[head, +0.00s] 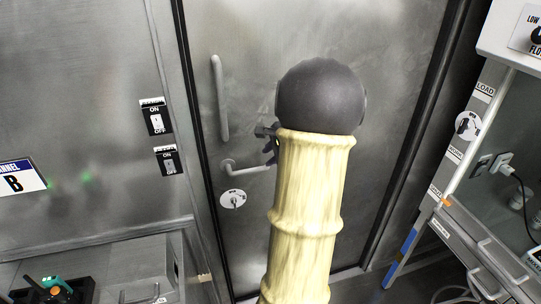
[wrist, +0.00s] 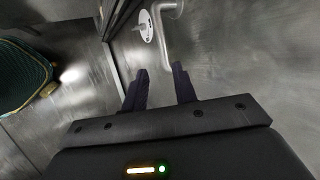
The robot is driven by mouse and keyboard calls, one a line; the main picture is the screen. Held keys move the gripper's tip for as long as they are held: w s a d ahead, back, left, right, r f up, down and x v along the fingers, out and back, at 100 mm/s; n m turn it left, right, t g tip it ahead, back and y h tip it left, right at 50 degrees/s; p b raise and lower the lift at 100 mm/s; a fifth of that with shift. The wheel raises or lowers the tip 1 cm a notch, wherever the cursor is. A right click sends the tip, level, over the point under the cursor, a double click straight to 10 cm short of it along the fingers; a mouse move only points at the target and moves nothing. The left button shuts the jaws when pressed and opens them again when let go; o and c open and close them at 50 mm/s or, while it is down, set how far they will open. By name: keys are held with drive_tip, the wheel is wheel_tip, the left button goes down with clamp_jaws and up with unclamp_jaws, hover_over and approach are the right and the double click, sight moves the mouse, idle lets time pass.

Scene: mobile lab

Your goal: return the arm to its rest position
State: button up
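My arm is raised and reaches forward in front of a grey metal door (head: 390,110). Most of my gripper (head: 270,145) is hidden behind the arm in the head view; only some dark parts show left of the arm, close to the lever handle. In the wrist view my gripper (wrist: 160,83) has its two dark fingers apart, with nothing between them. The lever handle (wrist: 166,38) lies beyond the fingertips and appears apart from them.
The door also has a vertical pull bar (head: 219,98). Two switches (head: 155,118) are on the wall at left. A bench (head: 485,235) with drawers stands at right. A box with teal and orange items (head: 52,290) is at lower left. A teal rounded thing (wrist: 28,75) shows in the wrist view.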

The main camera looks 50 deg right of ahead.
drive_tip(key=shift+s+r, duration=0.1)
drive_tip(key=shift+r, duration=0.05)
idle(0.4)
drive_tip(key=w+a+f+n+g+y, duration=0.1)
drive_tip(key=a+f+n+g, duration=0.25)
drive_tip(key=a+n, duration=1)
drive_tip(key=s+a+f+n, duration=0.1)
drive_tip(key=s+a+n, duration=0.1)
drive_tip(key=a, duration=0.5)
drive_tip(key=s+a+f+n+g, duration=0.1)
drive_tip(key=s+a+n, duration=0.2)
drive_tip(key=a, duration=0.4)
drive_tip(key=s+a+f+n+h, duration=0.1)
drive_tip(key=s+a+n, duration=0.2)
drive_tip(key=a, duration=0.5)
drive_tip(key=shift+s+f+n, duration=0.2)
drive_tip(key=shift+s+n, duration=0.05)
drive_tip(key=shift+n, duration=0.4)
drive_tip(key=shift+d, duration=0.15)
